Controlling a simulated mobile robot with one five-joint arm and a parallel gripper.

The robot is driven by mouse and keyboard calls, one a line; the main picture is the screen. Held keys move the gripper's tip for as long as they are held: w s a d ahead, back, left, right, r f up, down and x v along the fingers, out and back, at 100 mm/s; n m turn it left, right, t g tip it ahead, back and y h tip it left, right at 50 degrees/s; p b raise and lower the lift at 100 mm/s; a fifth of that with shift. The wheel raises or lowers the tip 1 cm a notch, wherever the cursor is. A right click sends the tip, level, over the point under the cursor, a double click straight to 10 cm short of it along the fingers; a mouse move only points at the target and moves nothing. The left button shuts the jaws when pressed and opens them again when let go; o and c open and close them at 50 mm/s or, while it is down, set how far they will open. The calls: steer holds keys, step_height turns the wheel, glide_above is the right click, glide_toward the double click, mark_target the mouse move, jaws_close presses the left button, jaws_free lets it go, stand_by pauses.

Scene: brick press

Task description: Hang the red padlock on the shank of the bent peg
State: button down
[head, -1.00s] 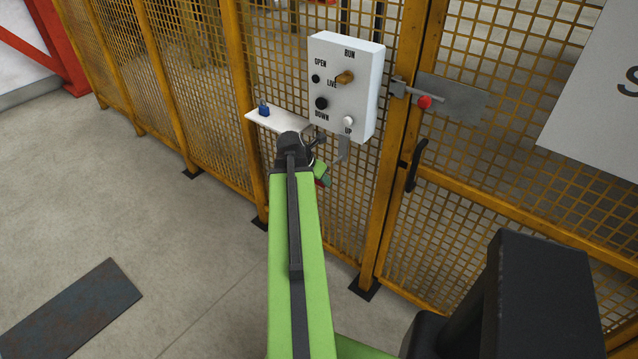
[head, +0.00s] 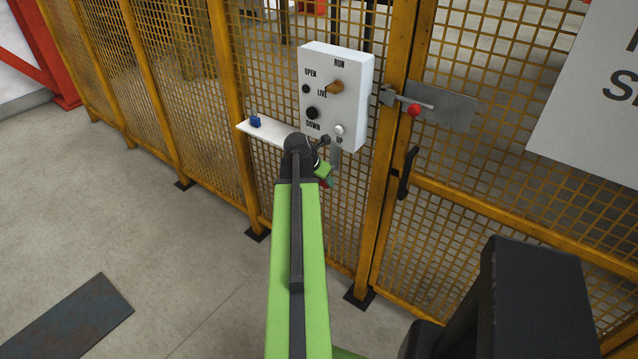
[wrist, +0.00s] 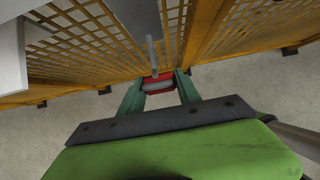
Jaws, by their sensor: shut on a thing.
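My gripper (wrist: 159,92) is shut on the red padlock (wrist: 155,76), with one green finger on each side of it. A grey part, seemingly its shackle, shows on the padlock's near side in the wrist view. In the head view my gripper (head: 325,174) is mostly hidden by my arm, just below the control box, with a little red at its tip. A grey bent peg (wrist: 151,52) comes down from a wider grey piece, and its end appears close to the padlock. I cannot tell whether the shackle is around the peg or only near it.
The white control box (head: 336,95) is on the yellow mesh fence just above my gripper. A white shelf (head: 268,134) with a blue padlock (head: 255,121) is to its left. A red-knobbed latch (head: 414,109) and black handle (head: 407,174) are on the right.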

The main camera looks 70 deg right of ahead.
steer(key=shift+s+d, duration=0.1)
steer(key=shift+d, duration=0.4)
steer(key=d, duration=0.1)
steer(key=d+f+b, duration=0.1)
steer(key=d, duration=0.1)
steer(key=shift+s+f, duration=0.25)
steer(key=shift+s, duration=0.15)
